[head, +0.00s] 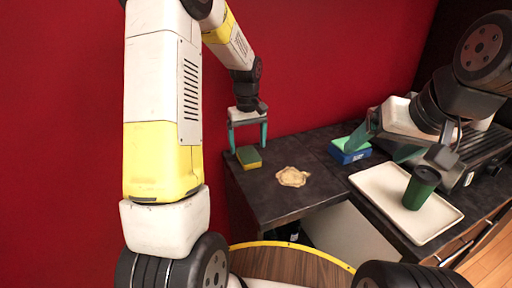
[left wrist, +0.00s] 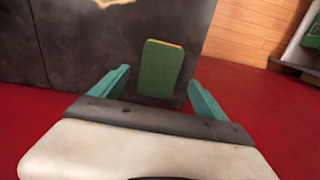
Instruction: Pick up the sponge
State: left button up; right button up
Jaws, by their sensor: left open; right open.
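The sponge (head: 249,157) is a small block with a green top and a yellow side. It lies near the left edge of the dark countertop (head: 260,200). In the left wrist view the sponge (left wrist: 161,68) shows between my left fingers, a little beyond their tips. My left gripper (head: 248,148) is open and empty, with its teal fingers pointing down over the sponge. The same gripper (left wrist: 158,80) also shows in the left wrist view. My right gripper (head: 378,148) is open at the right, near a blue box with a green top (head: 350,150).
A beige crumpled patch (head: 292,177) lies on the counter right of the sponge. A cream tray (head: 440,226) holds a green cup (head: 421,188). A dark appliance (head: 485,150) stands at the back right. A red wall (head: 320,60) rises behind the counter.

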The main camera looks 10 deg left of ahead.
aim_at(249, 153)
pick_arm(q)
notch_tip(249, 153, down, 4)
jog(key=shift+r, duration=0.1)
jog(key=shift+d, duration=0.1)
jog(key=c, duration=1.4)
jog(key=shift+r, duration=0.15)
jog(key=shift+w+r, duration=0.1)
jog(key=shift+r, duration=0.55)
notch_tip(249, 153, up, 2)
jog(key=shift+r, duration=0.15)
jog(key=s+d, duration=0.2)
jog(key=s, duration=0.3)
jog(key=s+d, duration=0.2)
jog(key=s, duration=0.3)
jog(key=s+d+r, duration=0.1)
jog(key=s+d, duration=0.1)
jog(key=s, duration=0.3)
jog(key=shift+d+r, duration=0.1)
jog(key=shift+d, duration=0.05)
